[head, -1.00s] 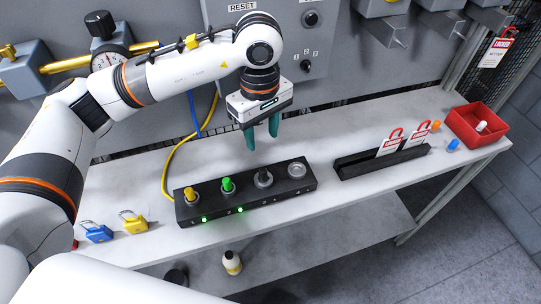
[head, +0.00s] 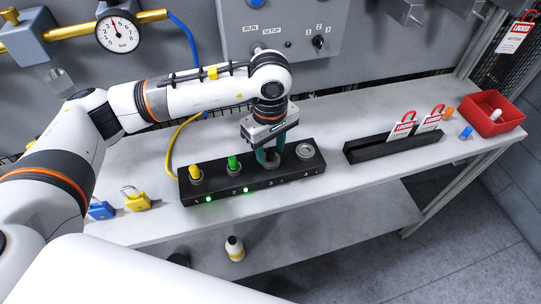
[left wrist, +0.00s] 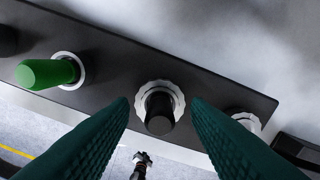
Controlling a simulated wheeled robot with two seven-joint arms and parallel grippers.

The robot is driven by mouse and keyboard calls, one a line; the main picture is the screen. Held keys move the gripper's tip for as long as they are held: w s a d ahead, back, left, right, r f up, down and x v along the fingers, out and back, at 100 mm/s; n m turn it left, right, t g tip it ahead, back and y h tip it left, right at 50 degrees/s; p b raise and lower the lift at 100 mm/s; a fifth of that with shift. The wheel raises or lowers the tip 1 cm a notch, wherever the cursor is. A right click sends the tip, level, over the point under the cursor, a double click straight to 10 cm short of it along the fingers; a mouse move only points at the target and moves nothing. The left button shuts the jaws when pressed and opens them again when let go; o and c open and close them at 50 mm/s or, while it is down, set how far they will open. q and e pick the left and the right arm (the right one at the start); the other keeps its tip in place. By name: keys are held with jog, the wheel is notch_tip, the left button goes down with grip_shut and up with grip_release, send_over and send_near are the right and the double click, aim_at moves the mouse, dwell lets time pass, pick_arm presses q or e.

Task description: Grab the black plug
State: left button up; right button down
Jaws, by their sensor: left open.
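The black plug (left wrist: 159,112) stands in a ringed socket of the black socket block (head: 222,189). In the head view the plug is mostly hidden behind my left gripper (head: 270,158). The left gripper is open, its teal fingers pointing down over the block. In the left wrist view its fingertips (left wrist: 160,103) lie on either side of the plug, with visible gaps and no clear contact. A green plug (head: 233,163) and a yellow plug (head: 195,173) stand in sockets to the left. The rightmost socket (head: 305,151) is empty. My right gripper is not in view.
Yellow (head: 136,199) and blue (head: 101,210) padlocks lie left of the block. A black rack (head: 390,148) with red-and-white lockout tags and a red bin (head: 492,120) stand to the right. The bench between block and rack is clear.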

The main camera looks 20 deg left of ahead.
pick_arm(q)
jog(key=shift+f, duration=0.15)
grip_shut()
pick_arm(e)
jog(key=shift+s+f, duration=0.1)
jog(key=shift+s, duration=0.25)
